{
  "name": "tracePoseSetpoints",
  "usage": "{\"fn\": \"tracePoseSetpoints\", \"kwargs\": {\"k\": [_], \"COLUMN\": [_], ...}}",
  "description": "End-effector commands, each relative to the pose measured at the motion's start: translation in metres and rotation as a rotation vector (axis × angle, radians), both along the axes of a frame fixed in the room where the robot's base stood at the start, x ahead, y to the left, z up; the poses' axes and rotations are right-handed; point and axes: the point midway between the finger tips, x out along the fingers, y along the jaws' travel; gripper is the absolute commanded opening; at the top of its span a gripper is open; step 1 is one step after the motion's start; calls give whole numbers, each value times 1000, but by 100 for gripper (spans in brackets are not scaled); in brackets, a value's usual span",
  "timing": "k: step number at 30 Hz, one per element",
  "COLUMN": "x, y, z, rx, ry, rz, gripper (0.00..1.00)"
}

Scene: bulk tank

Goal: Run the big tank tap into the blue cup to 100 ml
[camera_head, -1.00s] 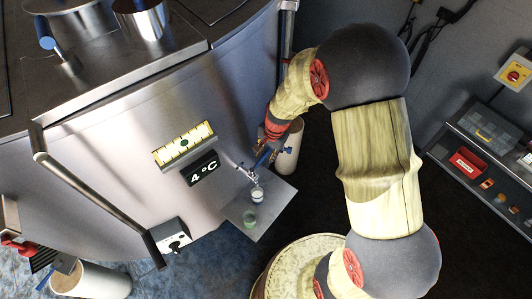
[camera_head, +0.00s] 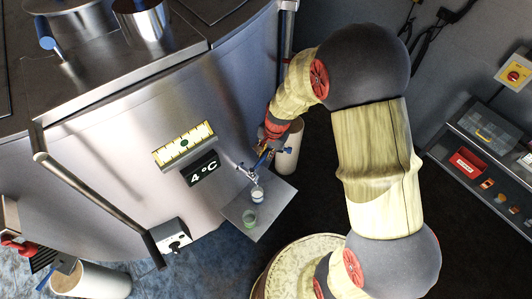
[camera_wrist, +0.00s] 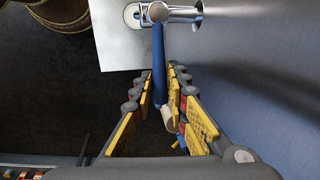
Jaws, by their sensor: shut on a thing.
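The tap (camera_head: 252,171) sticks out from the front of the steel tank (camera_head: 110,150), and its body also shows in the wrist view (camera_wrist: 170,14). Its blue lever (camera_wrist: 158,60) runs down between the yellow-padded fingers of my gripper (camera_wrist: 163,100), which is shut on it. In the head view my gripper (camera_head: 266,153) is beside the tap. The pale blue cup (camera_head: 257,195) stands upright on the small shelf (camera_head: 277,203) under the spout; in the wrist view a cup's rim (camera_wrist: 132,15) is partly hidden by the tap. Its liquid level is too small to read.
A display on the tank (camera_head: 201,168) reads 4 °C. A white cylinder (camera_head: 289,148) stands behind my gripper. A rack with a red box (camera_head: 468,163) is at the right.

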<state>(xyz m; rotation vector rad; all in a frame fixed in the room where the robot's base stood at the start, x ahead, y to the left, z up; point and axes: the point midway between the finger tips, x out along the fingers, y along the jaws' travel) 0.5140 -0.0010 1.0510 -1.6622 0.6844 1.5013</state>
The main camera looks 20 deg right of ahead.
Motion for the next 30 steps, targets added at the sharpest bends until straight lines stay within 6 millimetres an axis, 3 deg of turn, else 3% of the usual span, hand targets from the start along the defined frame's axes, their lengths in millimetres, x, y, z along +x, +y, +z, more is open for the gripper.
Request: {"fn": "tracePoseSetpoints", "kwargs": {"k": [10, 21, 30], "x": [-1, -17, -17], "y": [0, -7, -7], "z": [1, 2, 0], "rx": [0, -1, 0], "ry": [0, 2, 0], "rz": [-8, -224, -246], "gripper": [0, 0, 0]}}
